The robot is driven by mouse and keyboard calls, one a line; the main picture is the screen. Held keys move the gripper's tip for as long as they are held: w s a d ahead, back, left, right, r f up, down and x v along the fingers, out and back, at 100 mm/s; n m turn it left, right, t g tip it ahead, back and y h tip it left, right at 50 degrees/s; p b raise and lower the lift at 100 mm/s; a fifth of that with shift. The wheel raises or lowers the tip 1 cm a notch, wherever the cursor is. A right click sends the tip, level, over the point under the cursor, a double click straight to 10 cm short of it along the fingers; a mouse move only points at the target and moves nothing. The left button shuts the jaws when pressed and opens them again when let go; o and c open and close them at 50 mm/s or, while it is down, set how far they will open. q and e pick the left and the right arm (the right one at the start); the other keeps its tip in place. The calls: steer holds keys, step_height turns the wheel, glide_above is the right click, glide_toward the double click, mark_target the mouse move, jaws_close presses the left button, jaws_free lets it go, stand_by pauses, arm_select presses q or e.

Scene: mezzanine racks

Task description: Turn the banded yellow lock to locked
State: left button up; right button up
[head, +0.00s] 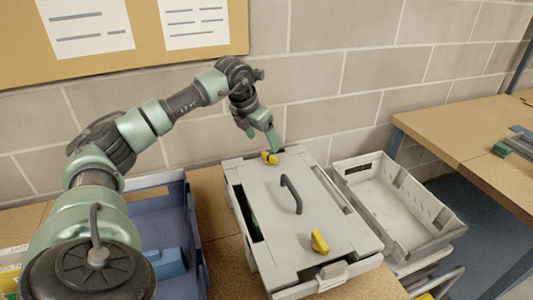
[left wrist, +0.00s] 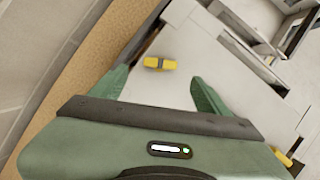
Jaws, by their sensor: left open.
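The banded yellow lock (head: 269,158) sits at the far end of the pale grey lid of a case (head: 265,200). It also shows in the left wrist view (left wrist: 160,63), with a dark band across its middle. My left gripper (head: 263,141) is open and just above this lock. In the left wrist view the lock lies between and slightly beyond the two spread green fingertips (left wrist: 158,78), touching neither. A second yellow lock (head: 319,242) is at the near end of the lid, partly visible in the left wrist view (left wrist: 283,156). My right gripper is not in view.
A dark handle (head: 291,194) stands up from the lid's middle. A blue crate (head: 190,220) is left of the case, and an empty grey crate (head: 405,205) is right of it. A block wall (head: 330,110) rises close behind. Another wooden table (head: 460,140) is at right.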

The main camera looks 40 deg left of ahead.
mark_target(269, 155)
arm_select(q)
steer(key=p+x, duration=0.1)
steer(key=x, duration=0.7)
steer(key=shift+p, duration=0.3)
jaws_close()
